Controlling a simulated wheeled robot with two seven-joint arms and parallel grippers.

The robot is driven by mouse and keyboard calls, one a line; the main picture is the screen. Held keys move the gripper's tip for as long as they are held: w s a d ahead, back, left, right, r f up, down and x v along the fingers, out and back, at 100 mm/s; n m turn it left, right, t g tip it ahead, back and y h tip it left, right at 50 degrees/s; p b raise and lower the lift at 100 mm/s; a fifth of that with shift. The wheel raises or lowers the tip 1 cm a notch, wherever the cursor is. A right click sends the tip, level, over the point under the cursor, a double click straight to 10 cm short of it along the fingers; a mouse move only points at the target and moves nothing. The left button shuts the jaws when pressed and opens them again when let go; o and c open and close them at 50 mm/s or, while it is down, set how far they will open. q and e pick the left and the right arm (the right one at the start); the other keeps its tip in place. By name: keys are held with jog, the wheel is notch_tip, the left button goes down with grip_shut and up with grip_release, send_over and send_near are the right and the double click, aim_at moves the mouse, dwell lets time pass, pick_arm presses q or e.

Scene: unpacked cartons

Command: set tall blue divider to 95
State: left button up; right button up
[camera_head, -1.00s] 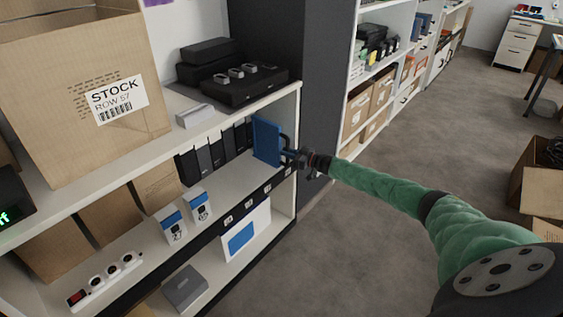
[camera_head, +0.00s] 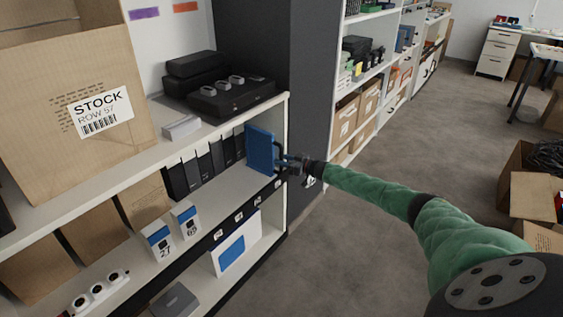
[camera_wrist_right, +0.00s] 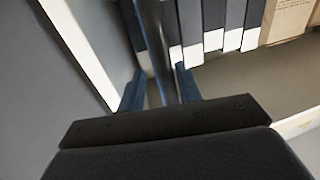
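The tall blue divider (camera_head: 260,150) stands upright on the middle shelf of the near unit, at its right end near the end wall. A dark handle shows on its front edge. My right gripper (camera_head: 284,163) is at that front edge. My left gripper is not in view.
Several dark binders (camera_head: 203,163) stand left of the divider. Small blue-and-white boxes (camera_head: 160,243) sit farther left near the shelf's front. Black devices (camera_head: 228,95) lie on the shelf above. A large STOCK carton (camera_head: 60,130) stands at left.

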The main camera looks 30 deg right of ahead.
jog(key=shift+s+a, duration=0.1)
jog(key=shift+s, duration=0.05)
jog(key=v, duration=0.7)
jog(key=shift+s+d, duration=0.2)
dwell(0.4)
